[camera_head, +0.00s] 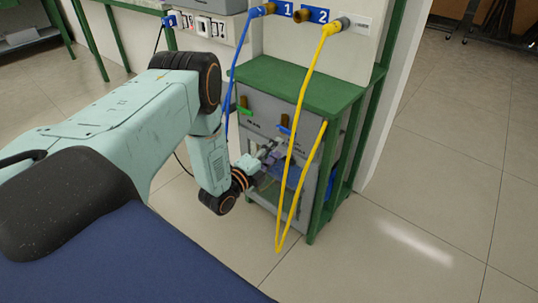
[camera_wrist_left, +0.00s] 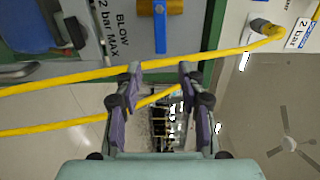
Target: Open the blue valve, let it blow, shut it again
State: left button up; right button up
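The blue valve has a brass body (camera_head: 285,119) and a blue lever (camera_head: 284,130) on the front of the grey cabinet. In the left wrist view, the blue lever (camera_wrist_left: 160,34) points from its brass body (camera_wrist_left: 160,6) toward my fingers, beside a "BLOW 2 bar MAX" label (camera_wrist_left: 110,25). My left gripper (camera_head: 273,148) is just below the lever in the head view. The left wrist view shows its two purple fingers (camera_wrist_left: 160,72) apart and empty of the lever. One yellow hose strand crosses at the fingertips; whether it touches them is unclear. My right gripper is out of view.
A green-levered valve (camera_head: 244,107) sits left of the blue one. A blue hose (camera_head: 239,62) hangs from port 1. The floor right of the green frame (camera_head: 341,160) is clear.

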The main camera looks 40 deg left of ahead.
pick_arm(q)
jog(key=shift+s+a, duration=0.1)
jog(key=shift+s, duration=1.1)
jog(key=s+d+f+n+g+y, duration=0.1)
jog(key=s+d+f+n+g, duration=0.4)
jog(key=s+f+n+g, duration=0.65)
jog(key=s+d+r+n+g+p, duration=0.1)
jog(key=s+d+n+g, duration=0.2)
jog(key=s, duration=0.9)
jog(key=s+d+r+n+g+p, duration=0.1)
jog(key=s+d+n, duration=0.4)
jog(key=s, duration=0.8)
jog(key=shift+d+r+g, duration=0.45)
jog(key=shift+r+g, duration=0.2)
jog(key=shift+g, duration=0.6)
